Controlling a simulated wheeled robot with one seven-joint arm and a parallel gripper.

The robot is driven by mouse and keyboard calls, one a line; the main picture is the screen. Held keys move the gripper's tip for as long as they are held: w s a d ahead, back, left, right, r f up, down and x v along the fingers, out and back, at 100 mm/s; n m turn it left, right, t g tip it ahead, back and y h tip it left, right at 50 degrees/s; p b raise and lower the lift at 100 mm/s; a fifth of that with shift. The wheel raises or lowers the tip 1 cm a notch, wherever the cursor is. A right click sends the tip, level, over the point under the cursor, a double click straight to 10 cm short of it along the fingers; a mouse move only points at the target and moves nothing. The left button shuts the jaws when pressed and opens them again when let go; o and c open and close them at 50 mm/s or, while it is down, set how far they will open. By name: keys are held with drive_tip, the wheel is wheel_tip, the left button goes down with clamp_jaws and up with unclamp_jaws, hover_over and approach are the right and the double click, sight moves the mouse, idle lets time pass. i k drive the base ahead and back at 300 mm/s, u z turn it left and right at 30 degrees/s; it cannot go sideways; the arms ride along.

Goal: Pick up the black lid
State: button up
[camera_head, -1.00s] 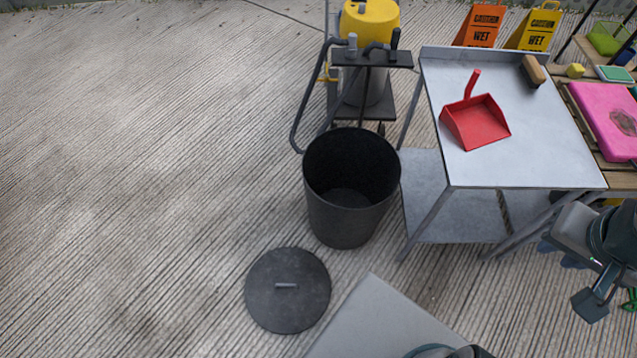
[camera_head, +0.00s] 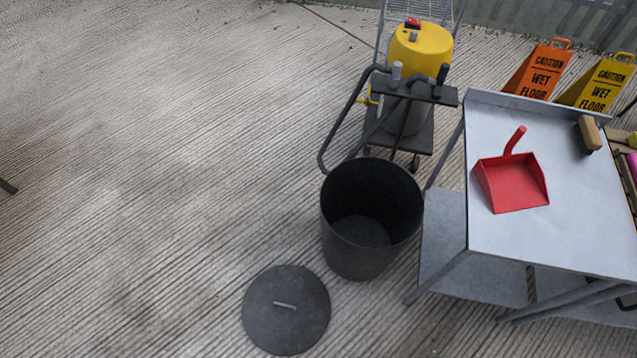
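The black lid (camera_head: 272,326) is a round dark disc with a small grey bar handle (camera_head: 285,305) on top. It lies flat on the grooved concrete floor in the head view, low and a little left of the middle. The open black bin (camera_head: 366,258) stands upright just behind the lid and to its right, apart from it. The bin looks empty inside. My gripper is out of this view.
A metal table (camera_head: 550,230) with a red dustpan (camera_head: 517,190) and a brush (camera_head: 588,134) stands at the right. A yellow-topped machine (camera_head: 420,48) on a cart is behind the bin. Orange (camera_head: 539,70) and yellow (camera_head: 601,84) wet floor signs stand behind the table.

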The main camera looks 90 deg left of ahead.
sight(285, 311)
drive_tip(key=i, duration=0.85)
drive_tip(key=u, duration=4.4)
drive_tip(key=k, duration=0.6)
drive_tip(key=z, duration=0.55)
drive_tip(key=i, duration=1.15)
drive_tip(key=u, duration=0.35)
